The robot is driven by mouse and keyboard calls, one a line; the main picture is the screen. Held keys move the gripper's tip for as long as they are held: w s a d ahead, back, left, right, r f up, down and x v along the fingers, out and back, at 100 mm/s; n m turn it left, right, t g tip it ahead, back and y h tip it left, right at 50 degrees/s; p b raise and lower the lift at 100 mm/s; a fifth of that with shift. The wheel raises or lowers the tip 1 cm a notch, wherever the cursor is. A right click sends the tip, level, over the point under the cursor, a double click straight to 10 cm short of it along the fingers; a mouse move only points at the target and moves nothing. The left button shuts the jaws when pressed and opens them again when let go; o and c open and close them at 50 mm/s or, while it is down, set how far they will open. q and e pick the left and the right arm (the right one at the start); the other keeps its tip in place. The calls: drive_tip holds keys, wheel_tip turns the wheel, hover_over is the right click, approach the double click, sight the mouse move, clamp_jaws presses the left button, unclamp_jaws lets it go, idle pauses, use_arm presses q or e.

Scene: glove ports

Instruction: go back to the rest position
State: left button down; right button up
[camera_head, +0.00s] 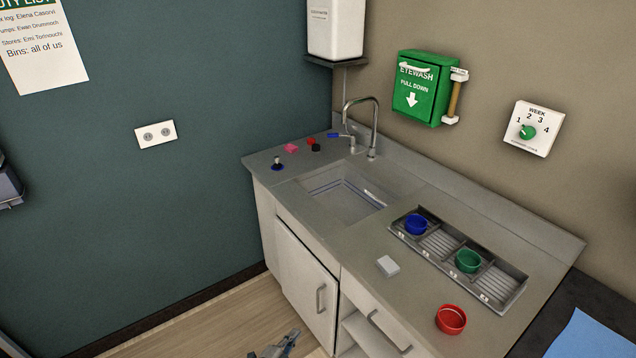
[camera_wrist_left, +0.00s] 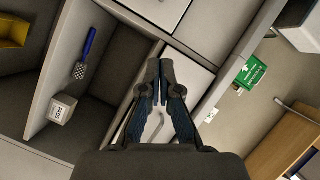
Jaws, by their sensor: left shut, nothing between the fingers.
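My left gripper (camera_head: 284,346) shows at the bottom edge of the head view, low over the wooden floor in front of the counter (camera_head: 372,262). In the left wrist view its two dark fingers (camera_wrist_left: 160,68) meet at the tips, with nothing between them. The rest of the left arm is outside the head view. My right gripper is in neither view.
The counter holds a sink (camera_head: 343,193), a grey tray (camera_head: 505,292) with a blue cup (camera_head: 415,224) and a green cup (camera_head: 468,261), and a red cup (camera_head: 451,320). Cabinet doors (camera_head: 305,283) stand beside the gripper. The wrist view shows a blue-handled brush (camera_wrist_left: 88,45) in a compartment.

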use_arm(q)
drive_tip(key=s+a+f+n+g+y+p, duration=0.2)
drive_tip(key=s+a+f+n+g+y, duration=0.25)
drive_tip(key=s+f, duration=0.55)
drive_tip(key=s+a+f+n+g+y+p, duration=0.1)
drive_tip(key=s+a+f+n+y+p, duration=0.15)
drive_tip(key=s+a+f+n, duration=0.65)
drive_tip(key=s+f+n+g, duration=0.1)
drive_tip(key=s+f+g, duration=0.1)
drive_tip(key=s, duration=1)
drive_tip(key=s+f+n+g+y+p, duration=0.1)
drive_tip(key=s+g, duration=0.3)
drive_tip(key=s, duration=0.8)
drive_tip(key=shift+s+f+n, duration=0.35)
drive_tip(key=shift+f+n, duration=0.1)
drive_tip(key=shift+f, duration=0.3)
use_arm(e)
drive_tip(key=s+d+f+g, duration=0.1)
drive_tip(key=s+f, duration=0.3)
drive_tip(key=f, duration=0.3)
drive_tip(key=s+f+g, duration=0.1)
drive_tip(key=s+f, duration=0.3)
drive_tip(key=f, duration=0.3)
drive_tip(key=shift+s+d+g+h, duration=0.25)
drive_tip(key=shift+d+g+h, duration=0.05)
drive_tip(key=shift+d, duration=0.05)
use_arm(q)
drive_tip(key=shift+g, duration=0.25)
